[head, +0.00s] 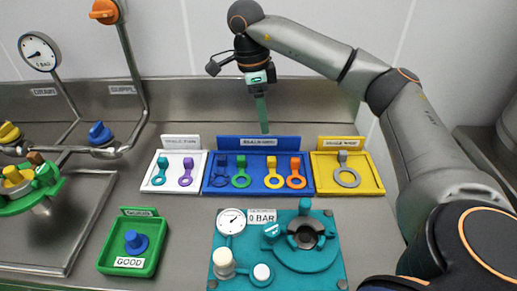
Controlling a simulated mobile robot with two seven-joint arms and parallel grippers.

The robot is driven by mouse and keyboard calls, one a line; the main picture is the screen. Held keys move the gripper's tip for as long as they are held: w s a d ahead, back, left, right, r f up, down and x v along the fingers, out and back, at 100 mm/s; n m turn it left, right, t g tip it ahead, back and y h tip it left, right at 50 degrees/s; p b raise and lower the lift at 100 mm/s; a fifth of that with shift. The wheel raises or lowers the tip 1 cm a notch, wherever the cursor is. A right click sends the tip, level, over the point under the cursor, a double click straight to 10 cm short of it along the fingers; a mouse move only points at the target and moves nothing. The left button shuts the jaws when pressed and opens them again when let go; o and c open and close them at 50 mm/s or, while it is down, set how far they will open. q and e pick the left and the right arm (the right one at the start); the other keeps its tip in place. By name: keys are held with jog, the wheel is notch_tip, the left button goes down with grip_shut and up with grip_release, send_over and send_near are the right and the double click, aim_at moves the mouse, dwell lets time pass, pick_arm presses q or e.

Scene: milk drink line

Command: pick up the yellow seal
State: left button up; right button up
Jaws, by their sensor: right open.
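The yellow seal (273,179) is a small ring with an upright tab. It sits in the blue tray (226,142), between a green seal (241,178) and an orange seal (295,180). My right gripper (264,130) reaches in from the right and points down, with long teal fingers. It is open and seen edge-on, so the gap between the fingers does not show. In the picture its tips end just above the yellow seal, at the tray's back label; it is apart from the seal. My left gripper is not in view.
In front are a teal fixture (229,265) with a gauge and a green tray (109,266). Pipes and valves are at the left.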

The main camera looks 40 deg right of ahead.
jog(key=b, duration=0.3)
send_over(272, 158)
jog(key=w+a, duration=0.1)
notch_tip(272, 158, down, 6)
jog(key=shift+f, duration=0.3)
jog(key=shift+d+f, duration=0.1)
jog(key=shift+f, duration=0.3)
jog(key=f, duration=0.3)
jog(key=s+f, duration=0.1)
jog(key=shift+d+f+b, duration=0.3)
jog(key=shift+f, duration=0.05)
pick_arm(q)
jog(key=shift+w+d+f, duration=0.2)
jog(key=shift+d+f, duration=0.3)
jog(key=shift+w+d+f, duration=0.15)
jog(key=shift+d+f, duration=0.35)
pick_arm(e)
jog(key=shift+w, duration=0.1)
jog(key=shift+c, duration=0.4)
jog(key=c, duration=0.9)
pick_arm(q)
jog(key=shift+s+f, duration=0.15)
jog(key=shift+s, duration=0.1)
pick_arm(e)
grip_shut()
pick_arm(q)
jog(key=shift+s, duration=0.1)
